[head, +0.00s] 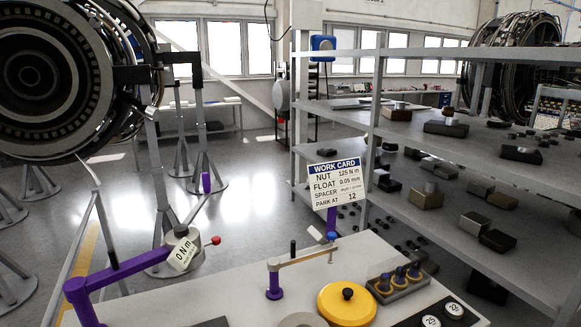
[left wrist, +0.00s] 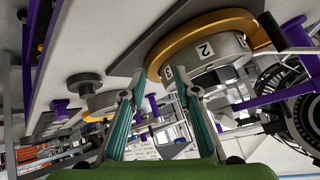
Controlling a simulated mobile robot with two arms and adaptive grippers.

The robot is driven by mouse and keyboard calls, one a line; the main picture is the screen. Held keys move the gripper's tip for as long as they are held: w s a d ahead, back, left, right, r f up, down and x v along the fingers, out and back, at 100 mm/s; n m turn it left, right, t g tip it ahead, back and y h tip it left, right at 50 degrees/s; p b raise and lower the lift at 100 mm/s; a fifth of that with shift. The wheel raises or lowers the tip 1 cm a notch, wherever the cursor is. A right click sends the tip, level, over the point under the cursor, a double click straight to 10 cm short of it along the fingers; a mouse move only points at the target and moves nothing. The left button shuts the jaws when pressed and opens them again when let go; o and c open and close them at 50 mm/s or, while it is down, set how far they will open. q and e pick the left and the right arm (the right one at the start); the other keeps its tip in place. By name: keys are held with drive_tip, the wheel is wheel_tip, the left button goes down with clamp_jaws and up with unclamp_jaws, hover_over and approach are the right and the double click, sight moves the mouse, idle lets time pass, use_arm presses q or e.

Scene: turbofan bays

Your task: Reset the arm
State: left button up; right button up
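A purple jointed arm (head: 125,268) stands at the left of the bench in the head view. Its far end carries a grey drum with a tag reading 0 N m (head: 184,252) and a red-ball lever (head: 214,240). A second, smaller arm (head: 300,260) with a purple post and tan bar stands mid-bench. A work card (head: 325,184) reads PARK AT 12. In the left wrist view my left gripper (left wrist: 162,97) has its teal fingers apart with nothing between them. A gold-rimmed numbered drum (left wrist: 210,45) is just beyond the fingers. My right gripper is not in view.
A yellow disc with a black knob (head: 347,306), a tray of blue-topped pieces (head: 398,284) and discs marked 25 and 22 (head: 443,315) sit on the bench. Shelves of blocks (head: 450,140) fill the right. An engine (head: 60,80) stands back left.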

use_arm(q)
drive_tip(key=s+f+n+g, duration=0.1)
drive_tip(key=s+f+g, duration=0.15)
drive_tip(key=s, duration=0.65)
drive_tip(key=s+f+n+g, duration=0.1)
drive_tip(key=s+f+g, duration=0.15)
drive_tip(key=s, duration=0.55)
wheel_tip(320, 180, down, 30)
drive_tip(key=s+r+g+b, duration=0.1)
drive_tip(key=s+g+b, duration=0.1)
drive_tip(key=b, duration=0.2)
drive_tip(key=s+a+f+b, duration=0.2)
drive_tip(key=s+f, duration=0.6)
drive_tip(key=f, duration=0.2)
drive_tip(key=s+a+f+g+b, duration=0.1)
drive_tip(key=s+f+b, duration=0.1)
drive_tip(key=s+f, duration=0.6)
wheel_tip(320, 180, down, 3)
drive_tip(key=shift+s+a+r+m+h, duration=0.2)
drive_tip(key=shift+s+a+m+h, duration=0.1)
drive_tip(key=shift+s+a+m, duration=0.1)
